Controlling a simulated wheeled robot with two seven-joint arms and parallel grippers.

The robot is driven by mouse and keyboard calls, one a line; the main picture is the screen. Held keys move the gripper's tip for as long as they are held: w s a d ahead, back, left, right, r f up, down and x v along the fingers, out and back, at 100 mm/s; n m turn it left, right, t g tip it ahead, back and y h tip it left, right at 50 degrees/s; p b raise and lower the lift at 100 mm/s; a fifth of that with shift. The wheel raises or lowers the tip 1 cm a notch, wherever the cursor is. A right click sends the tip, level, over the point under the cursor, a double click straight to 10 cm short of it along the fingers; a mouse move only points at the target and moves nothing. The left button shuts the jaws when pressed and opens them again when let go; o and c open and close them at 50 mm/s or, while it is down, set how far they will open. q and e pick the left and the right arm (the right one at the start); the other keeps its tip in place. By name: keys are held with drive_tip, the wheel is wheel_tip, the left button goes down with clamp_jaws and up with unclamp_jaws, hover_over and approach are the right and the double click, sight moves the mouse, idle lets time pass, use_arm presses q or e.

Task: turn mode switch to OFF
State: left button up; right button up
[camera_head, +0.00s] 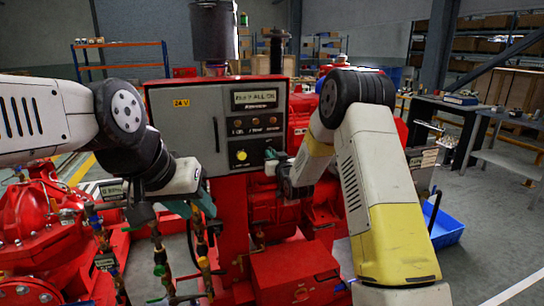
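The grey control cabinet (185,125) faces me, with a lit display (255,97), a row of small round controls (256,122) and a round yellow control (241,155) low on its front. I cannot tell for sure which control is the mode switch, and its setting is too small to read. My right gripper (274,168) is close to the lower right of the panel, just right of the yellow control; its fingertips are small and partly hidden. My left gripper (170,208) hangs below the cabinet's left part, over pipes and valves. Its finger opening is unclear.
Red pump castings (35,220) and valve pipes (160,255) crowd the lower left. A blue bin (443,226) lies on the floor at right, near a workbench (450,110). Open floor lies at far right.

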drive_tip(key=o, duration=0.4)
drive_tip(key=shift+o, duration=0.2)
drive_tip(key=v, duration=0.8)
